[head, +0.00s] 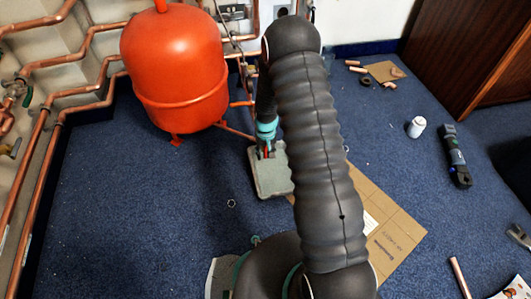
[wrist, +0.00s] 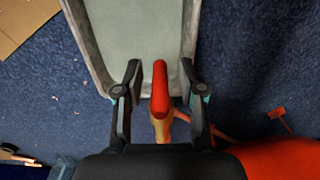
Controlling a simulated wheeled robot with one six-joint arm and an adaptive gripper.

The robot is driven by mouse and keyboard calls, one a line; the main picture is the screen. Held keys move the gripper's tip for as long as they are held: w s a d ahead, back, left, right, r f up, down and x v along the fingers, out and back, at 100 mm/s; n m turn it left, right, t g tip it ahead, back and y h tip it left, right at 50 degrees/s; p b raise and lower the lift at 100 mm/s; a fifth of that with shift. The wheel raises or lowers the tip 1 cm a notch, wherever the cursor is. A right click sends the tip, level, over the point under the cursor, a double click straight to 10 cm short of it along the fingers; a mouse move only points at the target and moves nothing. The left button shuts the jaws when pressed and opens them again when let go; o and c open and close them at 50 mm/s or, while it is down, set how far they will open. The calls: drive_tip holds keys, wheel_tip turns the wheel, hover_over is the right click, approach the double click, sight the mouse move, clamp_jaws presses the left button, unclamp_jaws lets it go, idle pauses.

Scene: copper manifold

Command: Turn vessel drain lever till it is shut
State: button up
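The red vessel (head: 178,60) stands at the back left, and part of its red body (wrist: 285,158) fills the lower right corner of the wrist view. The red drain lever (wrist: 160,88) points up the middle of the wrist view, with a brass-coloured body (wrist: 160,130) below it. My gripper (wrist: 160,75) is open, one finger on each side of the lever, with a visible gap on both sides. In the head view my gripper (head: 267,150) is low beside the vessel, and my arm hides much of the area to its right.
A grey tray (head: 272,185) lies on the blue carpet under the lever. Copper pipes (head: 75,95) run along the left wall. Cardboard (head: 400,235) lies to the right. A white bottle (head: 416,127) and a dark tool (head: 455,155) are farther right, with bare carpet around them.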

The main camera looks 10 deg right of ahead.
clamp_jaws()
drive_tip(key=shift+y, duration=0.4)
drive_tip(key=shift+d+y+b, duration=0.1)
drive_tip(key=shift+y+b, duration=0.7)
drive_tip(key=shift+y, duration=1.2)
drive_tip(key=y, duration=1.3)
drive_tip(key=shift+r+y, duration=0.1)
drive_tip(key=shift+y, duration=0.2)
